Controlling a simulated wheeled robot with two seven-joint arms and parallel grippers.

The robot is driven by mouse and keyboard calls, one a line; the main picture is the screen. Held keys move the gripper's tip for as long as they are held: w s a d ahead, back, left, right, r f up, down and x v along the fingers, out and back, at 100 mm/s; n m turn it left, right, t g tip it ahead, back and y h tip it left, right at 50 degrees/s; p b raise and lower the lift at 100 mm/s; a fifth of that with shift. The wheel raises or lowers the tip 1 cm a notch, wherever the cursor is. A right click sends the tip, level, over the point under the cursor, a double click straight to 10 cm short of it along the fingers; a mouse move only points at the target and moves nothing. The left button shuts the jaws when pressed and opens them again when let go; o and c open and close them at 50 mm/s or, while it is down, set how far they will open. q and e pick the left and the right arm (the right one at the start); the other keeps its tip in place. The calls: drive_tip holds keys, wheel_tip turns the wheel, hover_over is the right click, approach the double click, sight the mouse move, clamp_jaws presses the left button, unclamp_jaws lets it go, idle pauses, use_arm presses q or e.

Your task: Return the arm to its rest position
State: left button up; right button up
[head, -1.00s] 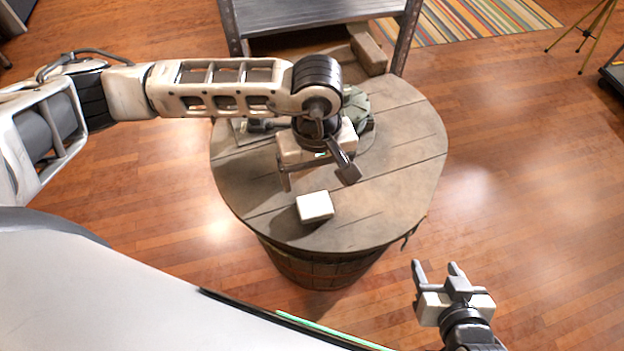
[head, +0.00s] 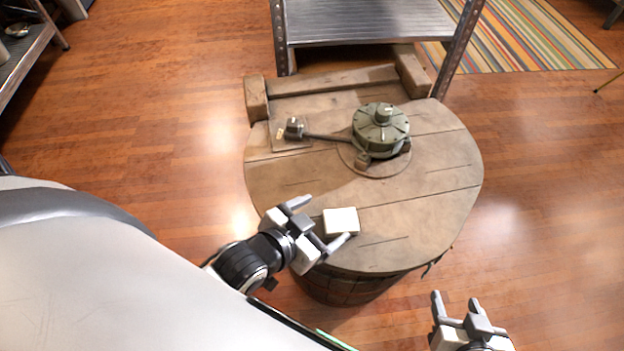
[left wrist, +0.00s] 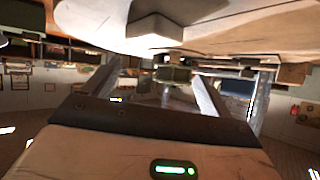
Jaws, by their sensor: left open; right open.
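My left gripper (head: 328,219) is open and empty in the head view, by the front edge of the round wooden barrel top (head: 430,190). A small white block (head: 342,221) lies on that top and shows close to the fingertips. In the left wrist view the open fingers (left wrist: 155,85) have nothing between them, and the white block (left wrist: 155,24) shows above them, apart. My right gripper (head: 456,299) is open and empty over the floor at the lower right.
A green round device (head: 381,130) with a rod to a small fitting (head: 294,128) sits on the barrel top. Wooden beams (head: 335,80) and a metal shelf (head: 370,22) stand behind. A striped rug (head: 530,40) lies at the back right.

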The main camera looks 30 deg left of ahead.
use_arm(q)
drive_tip(key=shift+n+g, duration=0.7)
drive_tip(key=shift+n, duration=0.2)
drive_tip(key=s+f, duration=0.1)
drive_tip(key=s+a+f, duration=0.1)
drive_tip(key=shift+s+a+f, duration=0.15)
drive_tip(key=shift+s+f, duration=0.15)
drive_tip(key=shift+s, duration=0.1)
